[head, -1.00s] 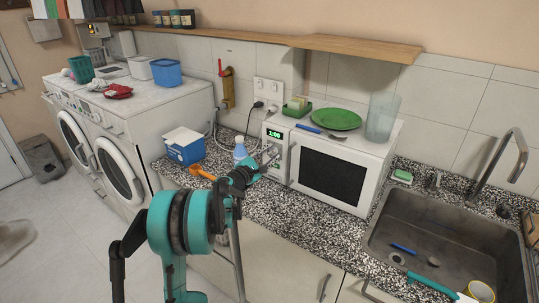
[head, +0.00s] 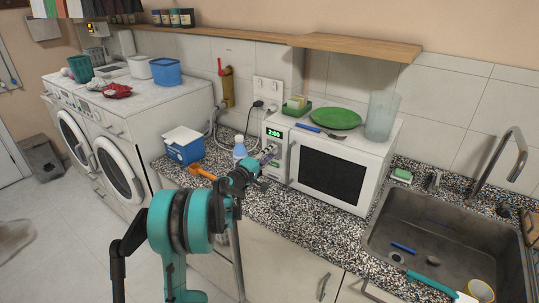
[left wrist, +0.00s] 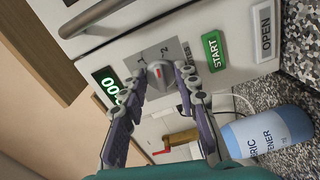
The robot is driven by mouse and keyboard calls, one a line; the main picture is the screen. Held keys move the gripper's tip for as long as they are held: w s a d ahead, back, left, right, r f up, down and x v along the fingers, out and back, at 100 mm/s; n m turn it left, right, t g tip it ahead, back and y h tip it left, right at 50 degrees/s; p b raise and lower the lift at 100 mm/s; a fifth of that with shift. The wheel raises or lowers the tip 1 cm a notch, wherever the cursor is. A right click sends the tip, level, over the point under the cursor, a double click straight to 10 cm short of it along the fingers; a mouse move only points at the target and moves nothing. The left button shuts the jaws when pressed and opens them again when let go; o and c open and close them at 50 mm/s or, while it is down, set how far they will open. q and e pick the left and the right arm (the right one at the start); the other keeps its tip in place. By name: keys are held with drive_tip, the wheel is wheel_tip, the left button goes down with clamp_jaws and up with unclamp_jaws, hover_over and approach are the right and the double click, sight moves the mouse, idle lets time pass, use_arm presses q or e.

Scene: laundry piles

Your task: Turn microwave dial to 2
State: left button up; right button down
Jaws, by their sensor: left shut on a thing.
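The dial carries a red mark, and a printed 2 shows close by on the panel. The green START button (left wrist: 213,51) and white OPEN button (left wrist: 265,30) lie beside the dial. In the head view the gripper mostly hides the dial. My right gripper is not in view.
A blue-labelled bottle (head: 240,150) stands close to my left gripper. A blue and white box (head: 184,150) and an orange-handled tool (head: 200,171) lie further left. A green plate (head: 335,119) and a glass vase (head: 382,117) are on the microwave. A sink (head: 450,240) is right.

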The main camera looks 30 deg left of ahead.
use_arm(q)
drive_tip(key=shift+m, duration=1.7)
drive_tip(key=shift+f, duration=0.1)
drive_tip(key=o, duration=1.1)
drive_tip(key=shift+o, duration=0.2)
drive_tip(key=s, duration=1.2)
drive_tip(key=shift+a, duration=0.45)
